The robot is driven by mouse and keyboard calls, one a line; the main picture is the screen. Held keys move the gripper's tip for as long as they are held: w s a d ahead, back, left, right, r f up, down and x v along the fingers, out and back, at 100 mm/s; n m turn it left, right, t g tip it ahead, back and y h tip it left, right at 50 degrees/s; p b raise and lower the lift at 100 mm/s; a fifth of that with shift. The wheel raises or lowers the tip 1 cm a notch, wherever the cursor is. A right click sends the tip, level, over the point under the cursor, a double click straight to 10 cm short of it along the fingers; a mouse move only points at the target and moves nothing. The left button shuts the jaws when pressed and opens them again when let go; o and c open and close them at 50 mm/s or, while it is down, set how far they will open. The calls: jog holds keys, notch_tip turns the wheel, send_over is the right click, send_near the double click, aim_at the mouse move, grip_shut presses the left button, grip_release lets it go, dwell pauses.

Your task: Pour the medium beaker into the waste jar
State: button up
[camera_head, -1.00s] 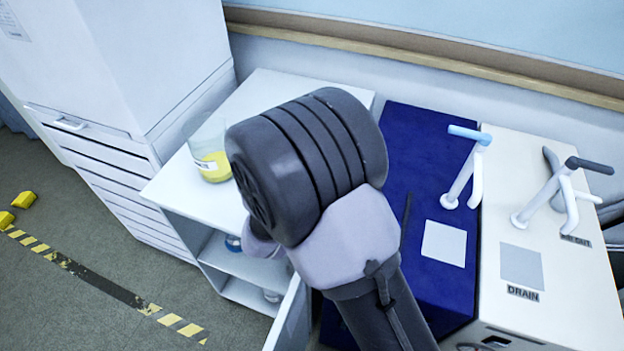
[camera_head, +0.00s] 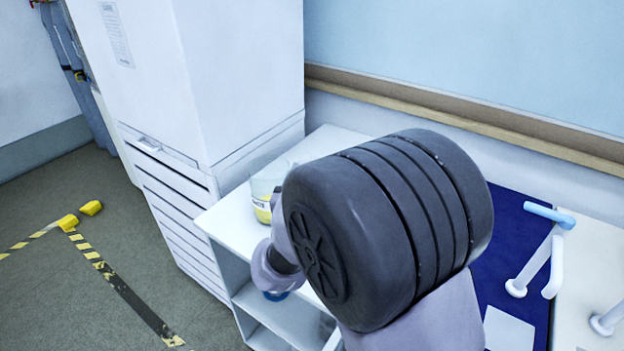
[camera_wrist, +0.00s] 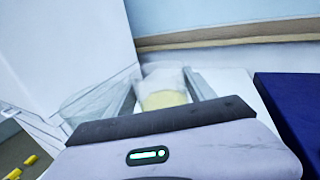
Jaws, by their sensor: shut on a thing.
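In the wrist view my gripper (camera_wrist: 163,78) is shut on a clear glass beaker with yellow liquid (camera_wrist: 164,99), held between its two grey fingers. The beaker's lower part is hidden by the gripper body.
A tall white cabinet (camera_head: 235,75) stands left of the bench (camera_head: 228,225). To the right are a dark blue unit (camera_head: 505,245) and a cream unit (camera_head: 590,265) with tap-like fittings. A wall rail runs behind.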

aim_at(308, 159)
jog(key=shift+w+a+r+n+p, duration=0.15)
jog(key=shift+r+n, duration=0.1)
jog(key=shift+r, duration=0.4)
jog(key=shift+s+a+r+n+p, duration=0.1)
jog(key=shift+r+n+p, duration=0.15)
jog(key=shift+r, duration=0.35)
jog(key=shift+w+a+r+n+p, duration=0.15)
jog(key=shift+r+n, duration=0.15)
jog(key=shift+r, duration=0.35)
jog(key=shift+a+r+n+p, duration=0.1)
jog(key=shift+a+n+p, duration=0.2)
jog(key=shift+p, duration=0.4)
jog(key=shift+a+r+n+p, duration=0.2)
jog(key=shift+n+p, duration=0.1)
jog(key=shift+p, duration=0.4)
jog(key=shift+w+a+r+n+g+p, duration=0.15)
jog(key=shift+a+r+n+g+p, duration=0.15)
jog(key=shift+a+n+p, duration=0.45)
jog(key=shift+d, duration=0.1)
jog(key=shift+n+p, duration=0.25)
jog(key=shift+p, duration=0.25)
jog(key=shift+r+n+p, duration=0.1)
jog(key=shift+n+p, duration=0.3)
